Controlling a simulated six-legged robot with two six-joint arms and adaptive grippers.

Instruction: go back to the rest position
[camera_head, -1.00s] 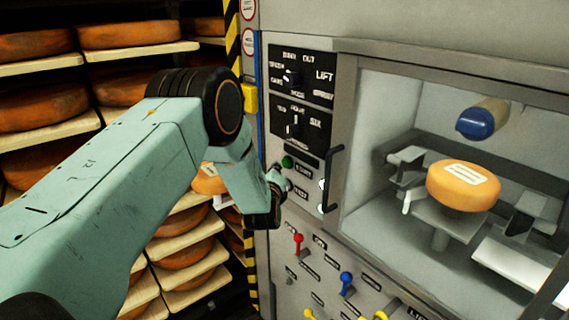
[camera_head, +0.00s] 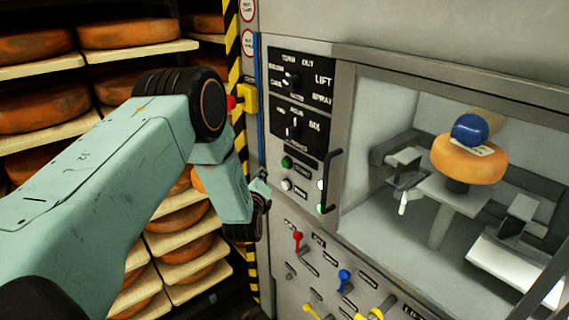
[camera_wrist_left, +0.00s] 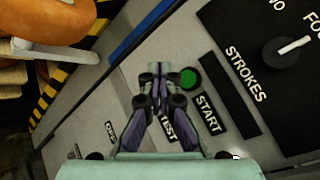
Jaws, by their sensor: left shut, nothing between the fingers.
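My left gripper (camera_head: 262,190) is at the control panel's left edge in the head view, beside the green START button (camera_head: 287,162) and the pale button (camera_head: 287,185) below it. In the left wrist view my left gripper (camera_wrist_left: 156,72) is shut and empty, its fingertips just left of the green START button (camera_wrist_left: 189,78), over the grey panel. Its fingers cover part of the TEST label (camera_wrist_left: 168,128). I cannot tell whether the fingertips touch the panel. My right gripper is not in view.
A cheese wheel (camera_head: 468,160) sits on a raised support inside the machine's window, with a blue-ended roller (camera_head: 470,129) against its top. Shelves of cheese wheels (camera_head: 40,105) stand at the left. A black handle (camera_head: 330,180) and a red lever (camera_head: 297,240) stick out of the panel.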

